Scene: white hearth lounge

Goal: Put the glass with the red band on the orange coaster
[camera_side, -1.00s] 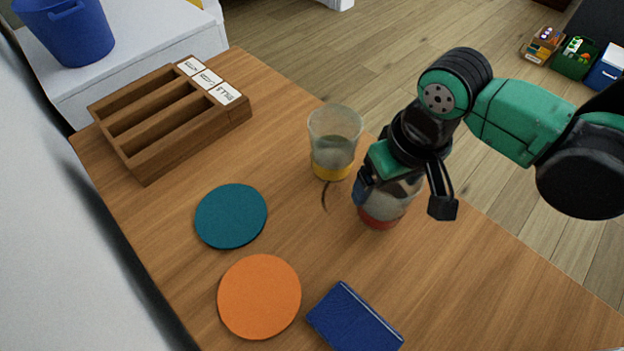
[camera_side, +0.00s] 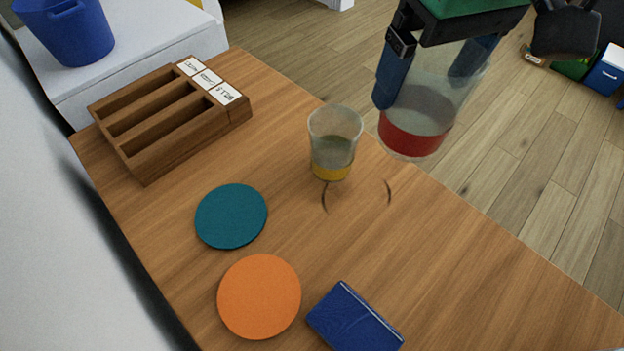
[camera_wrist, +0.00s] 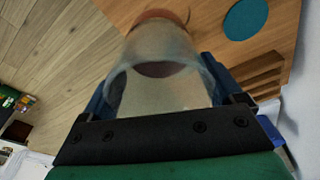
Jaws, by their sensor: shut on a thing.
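The glass with the red band (camera_side: 416,130) is held upright or nearly so above the table's right edge in the side view. My gripper (camera_side: 430,85) is shut on it, with one finger on each side of its upper part. In the wrist view the glass (camera_wrist: 160,75) fills the space between the fingers, and its far end looks reddish. The orange coaster (camera_side: 259,296) lies bare on the table, to the lower left of the glass. A teal coaster (camera_side: 231,216) lies bare above it; it also shows in the wrist view (camera_wrist: 245,18).
A glass with a yellow band (camera_side: 333,145) stands on the table, left of the held glass. A blue book (camera_side: 354,318) lies right of the orange coaster. A wooden sorter box (camera_side: 165,120) stands at the back left. The table's middle is clear.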

